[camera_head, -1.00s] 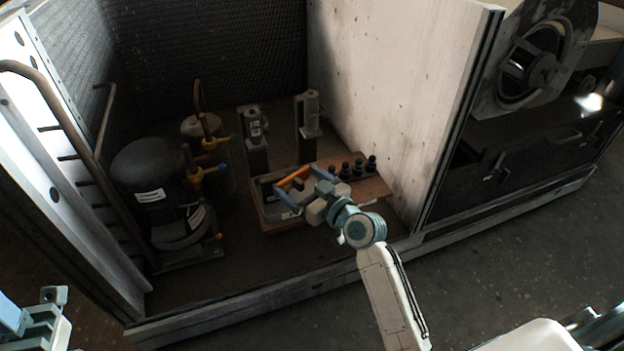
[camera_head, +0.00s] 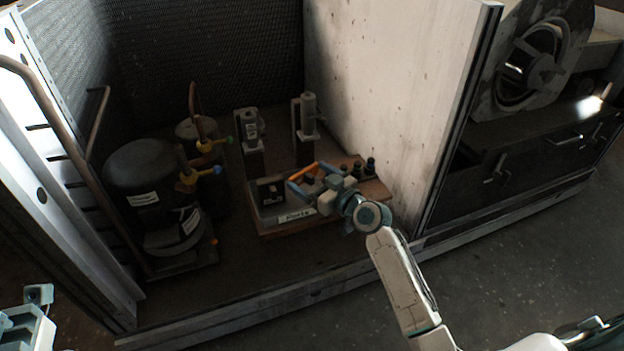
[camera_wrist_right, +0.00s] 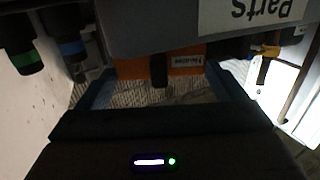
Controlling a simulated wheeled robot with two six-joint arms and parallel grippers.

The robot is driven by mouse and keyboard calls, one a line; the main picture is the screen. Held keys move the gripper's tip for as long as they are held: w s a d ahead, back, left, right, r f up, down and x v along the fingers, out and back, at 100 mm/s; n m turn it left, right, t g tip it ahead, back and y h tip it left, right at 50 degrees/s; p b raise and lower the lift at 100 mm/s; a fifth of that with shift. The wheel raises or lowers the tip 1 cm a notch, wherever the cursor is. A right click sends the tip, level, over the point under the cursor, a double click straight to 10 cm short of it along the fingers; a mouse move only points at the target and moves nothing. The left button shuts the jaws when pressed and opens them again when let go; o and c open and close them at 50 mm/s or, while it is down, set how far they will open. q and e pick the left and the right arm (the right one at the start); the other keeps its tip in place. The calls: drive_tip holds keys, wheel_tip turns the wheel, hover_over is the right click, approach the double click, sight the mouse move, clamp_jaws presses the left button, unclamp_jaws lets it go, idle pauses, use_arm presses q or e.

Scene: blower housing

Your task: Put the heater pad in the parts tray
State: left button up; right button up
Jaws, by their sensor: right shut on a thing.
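The heater pad, an orange piece (camera_head: 303,172), is between the blue fingers of my right gripper (camera_head: 312,177), at the right end of the parts tray. The pad also shows in the right wrist view (camera_wrist_right: 188,64), between the fingertips, with a small printed label. The right gripper is shut on it. The grey parts tray (camera_head: 268,222) has a white label on its front wall; in the wrist view its "Parts" label (camera_wrist_right: 250,14) is upside down. Whether the pad is inside or above the tray's right edge is unclear. My left gripper (camera_head: 28,318) is partly in view at bottom left, its jaws unclear.
A black block (camera_head: 270,193) is in the tray's left part. Dark capped fittings (camera_head: 369,165) stand on the wooden board to the right. Two grey upright parts (camera_head: 306,118) stand behind. A black compressor (camera_head: 145,180) with copper pipes is at left. A pale wall panel (camera_head: 400,90) bounds the right.

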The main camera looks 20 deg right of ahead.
drive_tip(key=shift+f+b, duration=0.65)
drive_tip(key=shift+b, duration=0.1)
drive_tip(key=o, duration=0.7)
drive_tip(key=shift+r, duration=0.1)
drive_tip(key=shift+r, duration=0.1)
